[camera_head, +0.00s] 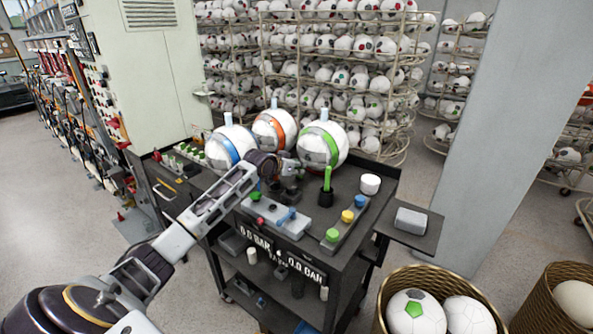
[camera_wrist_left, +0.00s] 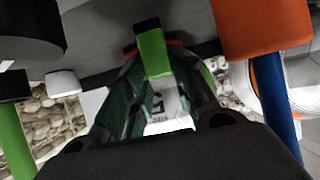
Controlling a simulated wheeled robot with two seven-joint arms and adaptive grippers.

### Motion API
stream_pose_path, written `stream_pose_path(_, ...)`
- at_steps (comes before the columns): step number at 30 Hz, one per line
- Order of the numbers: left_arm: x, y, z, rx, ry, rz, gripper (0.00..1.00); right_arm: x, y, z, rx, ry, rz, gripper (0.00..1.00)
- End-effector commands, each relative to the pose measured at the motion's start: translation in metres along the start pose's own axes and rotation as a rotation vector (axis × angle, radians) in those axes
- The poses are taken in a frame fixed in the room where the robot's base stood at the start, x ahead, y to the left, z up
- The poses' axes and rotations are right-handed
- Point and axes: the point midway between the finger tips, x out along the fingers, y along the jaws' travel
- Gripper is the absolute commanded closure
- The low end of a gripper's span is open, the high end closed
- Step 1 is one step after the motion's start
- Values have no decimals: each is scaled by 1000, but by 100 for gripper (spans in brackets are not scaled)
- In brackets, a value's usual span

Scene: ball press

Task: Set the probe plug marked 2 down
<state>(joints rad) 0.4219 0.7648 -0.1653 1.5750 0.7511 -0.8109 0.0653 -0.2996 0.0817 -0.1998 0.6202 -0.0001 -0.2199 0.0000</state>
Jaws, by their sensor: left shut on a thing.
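My left gripper (camera_head: 288,182) is over the cart's top, in front of the striped balls. In the left wrist view its fingers (camera_wrist_left: 158,95) are shut on a probe plug (camera_wrist_left: 153,52) with a green end. A pale face with dark marking shows between the fingers, but I cannot read it surely. In the head view the arm and fingers largely hide this plug, and I cannot tell whether it touches the cart top. Another green plug (camera_head: 327,178) stands upright in a black base to the right of the gripper. My right gripper is not in view.
Balls with blue (camera_head: 229,145), orange (camera_head: 272,130) and green (camera_head: 322,145) bands stand behind. On the cart (camera_head: 345,195) are a grey box with a blue lever (camera_head: 287,216), a button strip (camera_head: 345,224) and a white cylinder (camera_head: 370,183). A grey block (camera_head: 410,220) lies on the side shelf.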

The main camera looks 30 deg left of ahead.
Motion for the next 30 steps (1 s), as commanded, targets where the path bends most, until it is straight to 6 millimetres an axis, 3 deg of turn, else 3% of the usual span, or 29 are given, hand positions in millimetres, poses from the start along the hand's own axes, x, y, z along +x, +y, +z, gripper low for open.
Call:
stream_pose_path(5,6,0,11,1,1,0,97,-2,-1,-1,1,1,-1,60)
stream_pose_path(18,7,0,14,0,2,0,97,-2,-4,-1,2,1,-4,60)
stream_pose_path(19,7,0,13,1,2,0,70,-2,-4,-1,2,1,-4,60)
stream_pose_path(20,7,0,13,0,2,0,66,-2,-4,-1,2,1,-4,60)
stream_pose_path(30,7,0,13,1,2,0,65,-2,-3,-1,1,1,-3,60)
